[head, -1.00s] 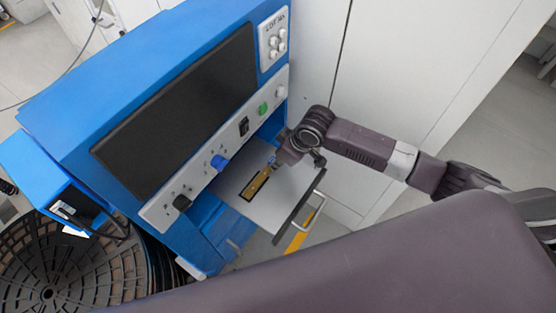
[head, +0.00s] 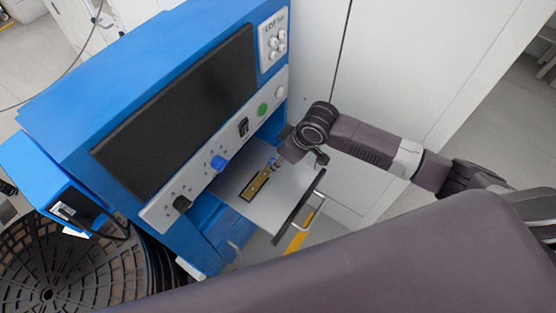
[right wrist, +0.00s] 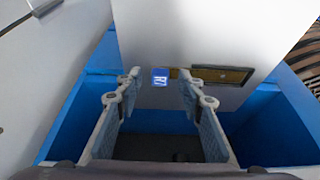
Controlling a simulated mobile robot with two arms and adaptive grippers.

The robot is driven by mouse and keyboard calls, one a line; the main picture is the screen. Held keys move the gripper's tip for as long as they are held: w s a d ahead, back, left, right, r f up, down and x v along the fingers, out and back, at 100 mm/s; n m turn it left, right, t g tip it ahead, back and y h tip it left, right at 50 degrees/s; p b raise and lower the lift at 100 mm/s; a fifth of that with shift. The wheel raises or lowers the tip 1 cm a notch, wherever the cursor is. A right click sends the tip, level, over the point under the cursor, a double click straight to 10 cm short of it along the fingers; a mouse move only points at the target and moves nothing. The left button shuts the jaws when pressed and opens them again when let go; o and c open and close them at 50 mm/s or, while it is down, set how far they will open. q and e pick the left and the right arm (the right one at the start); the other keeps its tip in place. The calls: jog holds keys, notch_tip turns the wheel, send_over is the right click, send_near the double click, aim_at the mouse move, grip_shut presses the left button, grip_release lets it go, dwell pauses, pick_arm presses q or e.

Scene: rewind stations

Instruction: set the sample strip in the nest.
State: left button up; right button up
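The sample strip (head: 257,184) is a narrow gold piece with a blue-and-white label end, which shows in the right wrist view (right wrist: 160,77). Its gold part lies along the dark-edged nest (right wrist: 252,73) on the grey shelf, and its label end reaches beyond the nest's end. One finger hides part of the strip, so I cannot tell whether it is fully seated. My right gripper (right wrist: 157,84) is open, its fingers either side of the label end with gaps visible. In the head view it is at the strip's upper right end. My left gripper is out of view.
The grey shelf (head: 283,207) juts from the blue machine (head: 60,100), with a handle (head: 316,204) at its outer edge. A control panel (head: 160,212) with knobs overhangs the shelf. Dark reels (head: 60,265) stand at lower left; white cabinets (head: 400,70) are behind.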

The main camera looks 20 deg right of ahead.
jog(key=v, duration=1)
jog(key=shift+p, duration=0.35)
jog(key=shift+s+r, duration=0.1)
